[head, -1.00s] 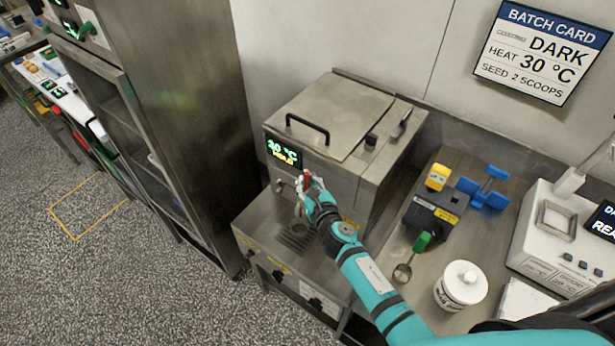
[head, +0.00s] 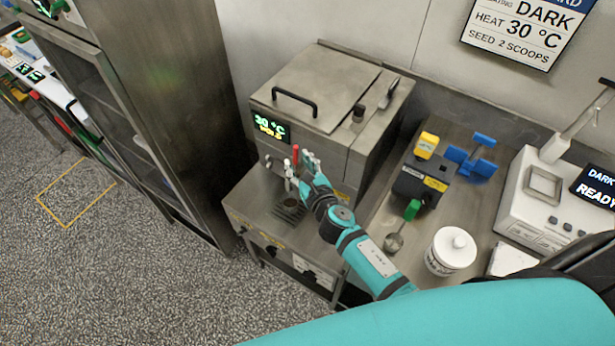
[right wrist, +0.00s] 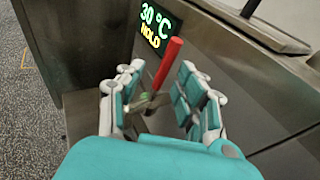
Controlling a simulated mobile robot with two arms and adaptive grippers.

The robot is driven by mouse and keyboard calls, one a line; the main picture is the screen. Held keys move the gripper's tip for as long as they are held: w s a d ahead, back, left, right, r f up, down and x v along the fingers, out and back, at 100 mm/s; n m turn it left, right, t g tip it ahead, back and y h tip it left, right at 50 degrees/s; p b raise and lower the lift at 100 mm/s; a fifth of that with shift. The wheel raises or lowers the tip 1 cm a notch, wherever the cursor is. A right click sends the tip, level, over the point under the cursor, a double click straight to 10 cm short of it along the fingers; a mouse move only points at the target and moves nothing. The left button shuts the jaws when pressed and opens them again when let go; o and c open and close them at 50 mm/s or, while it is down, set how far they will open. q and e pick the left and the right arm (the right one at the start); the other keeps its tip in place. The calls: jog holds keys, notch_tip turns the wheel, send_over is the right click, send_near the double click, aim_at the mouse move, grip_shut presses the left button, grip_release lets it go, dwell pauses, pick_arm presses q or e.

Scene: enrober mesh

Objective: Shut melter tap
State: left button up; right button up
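The melter (head: 340,95) is a steel box with a lid and a green display (head: 270,128). The display also shows in the right wrist view (right wrist: 158,25), reading 30 °C HOLD. Its tap has a red handle (head: 295,153) on the front, standing up above the spout (head: 289,172). In the right wrist view the red handle (right wrist: 167,63) leans between the spread fingers of my right gripper (right wrist: 152,98), with gaps on both sides. In the head view this gripper (head: 306,168) is right of the handle. The tap's base is partly hidden. My left gripper is not in view.
A drip grate (head: 288,210) lies below the tap. A tall steel cabinet (head: 185,90) stands left.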

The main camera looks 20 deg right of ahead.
jog(key=v, duration=0.8)
jog(key=shift+s, duration=0.25)
